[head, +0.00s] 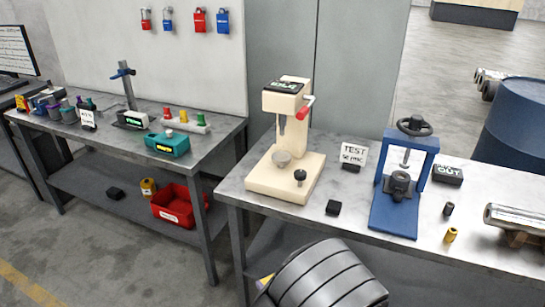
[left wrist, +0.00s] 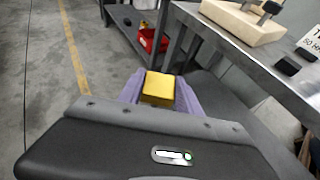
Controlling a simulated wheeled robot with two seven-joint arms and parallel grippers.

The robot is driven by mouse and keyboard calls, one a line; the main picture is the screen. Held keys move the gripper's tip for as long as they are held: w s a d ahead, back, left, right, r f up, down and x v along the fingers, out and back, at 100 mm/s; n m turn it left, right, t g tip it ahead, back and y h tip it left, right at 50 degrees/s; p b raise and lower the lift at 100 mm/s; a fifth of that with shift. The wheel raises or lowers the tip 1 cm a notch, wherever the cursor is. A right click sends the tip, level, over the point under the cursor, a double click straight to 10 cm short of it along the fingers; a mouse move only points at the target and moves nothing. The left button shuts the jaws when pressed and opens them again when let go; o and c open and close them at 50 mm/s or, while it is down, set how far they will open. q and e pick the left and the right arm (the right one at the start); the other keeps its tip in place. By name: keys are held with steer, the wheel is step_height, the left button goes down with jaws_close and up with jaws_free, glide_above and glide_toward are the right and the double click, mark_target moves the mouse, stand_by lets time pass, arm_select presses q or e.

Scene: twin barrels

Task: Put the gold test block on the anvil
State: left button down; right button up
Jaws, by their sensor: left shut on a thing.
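The gold test block (left wrist: 158,88) sits between the purple fingers of my left gripper (left wrist: 160,92) in the left wrist view, and the gripper is shut on it. In the head view my left gripper (head: 266,281) is low in front of the right bench, and only a bit of gold shows beside my arm. The cream tester (head: 285,185) stands on the bench's left end, with a small round grey anvil (head: 283,158) under its spindle. The anvil's top looks empty. The block is apart from it, below and in front. My right gripper is not in view.
A black block (head: 333,208), a "TEST" sign (head: 353,155), a blue press (head: 398,200) and a small gold cylinder (head: 451,235) stand right of the tester. The bench's front edge (head: 350,238) lies between my gripper and the tester. A red bin (head: 178,205) is on the left bench's shelf.

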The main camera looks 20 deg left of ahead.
arm_select(q)
steer(key=w+d+r, duration=0.3)
steer(key=w+r, duration=0.1)
steer(key=w, duration=0.2)
steer(key=w+d+r+m+t, duration=0.1)
steer(key=w+d+r, duration=0.2)
steer(key=w+r, duration=0.2)
steer(key=w+d+r+h+b, duration=0.1)
steer(key=w+d+r, duration=0.2)
steer(key=w+r, duration=0.2)
steer(key=w, duration=0.3)
steer(key=shift+d+m+t, duration=0.15)
steer(key=shift+m+t, duration=0.15)
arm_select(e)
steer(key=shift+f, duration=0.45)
arm_select(q)
steer(key=shift+r, duration=0.1)
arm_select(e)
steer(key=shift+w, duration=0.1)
